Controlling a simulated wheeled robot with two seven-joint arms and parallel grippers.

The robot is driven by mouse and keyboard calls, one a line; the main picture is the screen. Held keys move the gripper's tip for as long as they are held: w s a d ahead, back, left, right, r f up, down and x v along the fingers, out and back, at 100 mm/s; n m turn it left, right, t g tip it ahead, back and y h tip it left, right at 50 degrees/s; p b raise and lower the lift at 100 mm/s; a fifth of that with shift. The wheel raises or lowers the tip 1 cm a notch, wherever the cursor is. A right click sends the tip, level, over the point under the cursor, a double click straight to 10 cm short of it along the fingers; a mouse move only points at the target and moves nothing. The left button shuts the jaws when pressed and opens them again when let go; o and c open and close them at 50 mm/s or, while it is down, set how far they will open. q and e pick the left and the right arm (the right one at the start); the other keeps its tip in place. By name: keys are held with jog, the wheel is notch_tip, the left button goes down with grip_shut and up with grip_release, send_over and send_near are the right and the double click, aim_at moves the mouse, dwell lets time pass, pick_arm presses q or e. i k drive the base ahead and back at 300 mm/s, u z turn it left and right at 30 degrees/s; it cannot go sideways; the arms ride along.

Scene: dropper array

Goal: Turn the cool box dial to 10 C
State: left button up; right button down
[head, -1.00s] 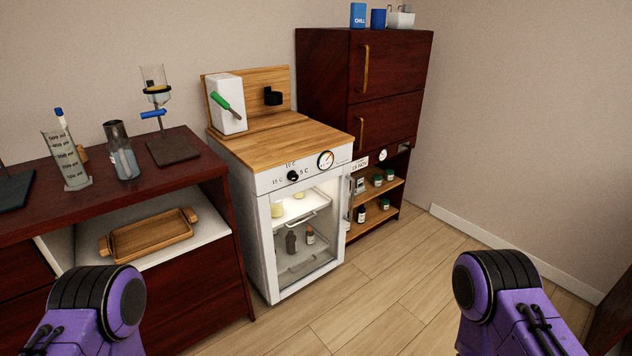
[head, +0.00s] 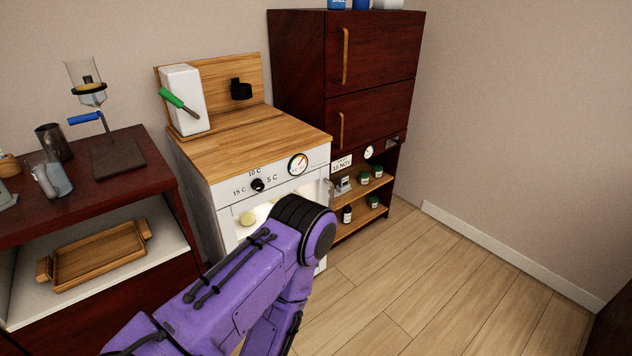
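The cool box (head: 222,205) is a white cabinet with a wooden top and a lit glass front. Its black dial (head: 258,185) sits on the upper front panel, with 15 C at its left, 10 C above and 5 C at its right. Which mark the dial points to is too small to tell. A round gauge (head: 298,164) is to the right of the dial. One of my purple arms reaches in from the lower left and hides much of the glass front. Neither gripper shows, and nothing is seen touching the dial.
A dark red bench (head: 150,180) with glassware and a wooden tray (head: 95,256) stands at left. A dark red cabinet (head: 375,70) with open shelves of small jars stands beyond the cool box. A white block with a green handle (head: 172,98) stands on its top. Floor (head: 440,275) at right is clear.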

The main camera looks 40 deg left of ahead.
aim_at(257, 184)
jog(key=z, duration=0.2)
jog(key=i, duration=0.85)
jog(key=u, duration=0.85)
jog(key=i, duration=0.7)
jog(key=u, duration=0.8)
